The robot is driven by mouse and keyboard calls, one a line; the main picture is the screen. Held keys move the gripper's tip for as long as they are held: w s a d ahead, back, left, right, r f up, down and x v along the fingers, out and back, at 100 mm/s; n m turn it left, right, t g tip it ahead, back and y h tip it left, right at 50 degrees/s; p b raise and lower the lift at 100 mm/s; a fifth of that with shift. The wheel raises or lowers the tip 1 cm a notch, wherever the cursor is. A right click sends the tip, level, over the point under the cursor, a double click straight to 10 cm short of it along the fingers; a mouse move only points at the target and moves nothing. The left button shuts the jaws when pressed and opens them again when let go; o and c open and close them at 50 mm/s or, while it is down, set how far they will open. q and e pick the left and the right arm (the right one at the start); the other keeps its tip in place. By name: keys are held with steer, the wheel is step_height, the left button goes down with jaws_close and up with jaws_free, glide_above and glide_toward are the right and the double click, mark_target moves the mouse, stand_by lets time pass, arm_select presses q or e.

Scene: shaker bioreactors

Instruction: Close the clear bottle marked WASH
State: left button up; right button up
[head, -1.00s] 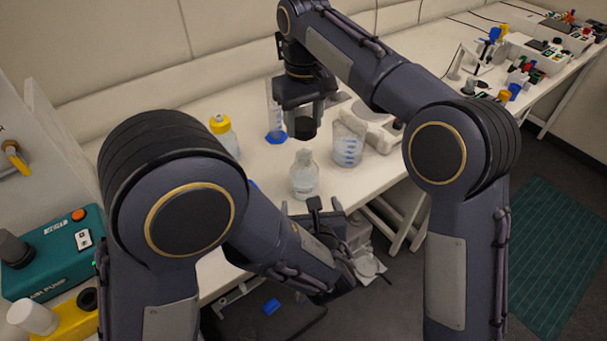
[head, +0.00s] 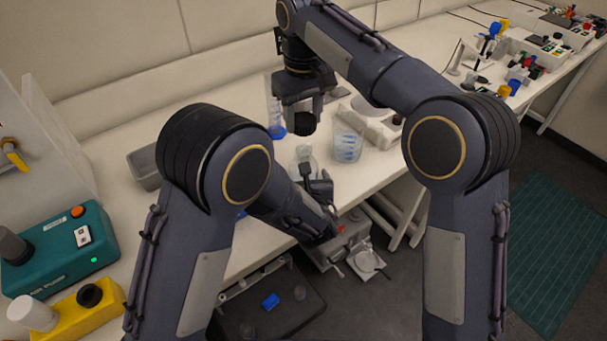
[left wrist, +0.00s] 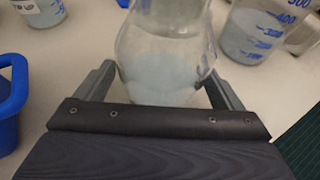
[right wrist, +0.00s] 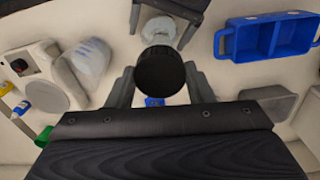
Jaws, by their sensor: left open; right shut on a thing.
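The clear bottle (head: 304,154) stands uncapped near the table's front edge, with pale liquid inside. Its WASH marking cannot be read here. My left gripper (left wrist: 165,82) is open, with its fingers on either side of the bottle (left wrist: 165,55); contact cannot be told. My right gripper (head: 304,108) is shut on a black cap (head: 305,124) and holds it above the bottle, apart from its neck. In the right wrist view the cap (right wrist: 160,72) sits between the fingers, with the bottle (right wrist: 158,28) partly hidden beyond it.
A beaker with blue marks (head: 348,143) stands close to the right of the bottle. A blue-based cylinder (head: 275,118) stands behind it. A grey tray (head: 146,167) lies left. A blue divided rack (right wrist: 270,38) shows in the right wrist view.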

mark_target(303, 135)
arm_select(q)
steer(key=shift+c, duration=0.4)
steer(key=c, duration=1.4)
arm_select(e)
steer(key=shift+f, duration=2.5)
steer(key=shift+f, duration=0.9)
steer(key=shift+f, duration=0.55)
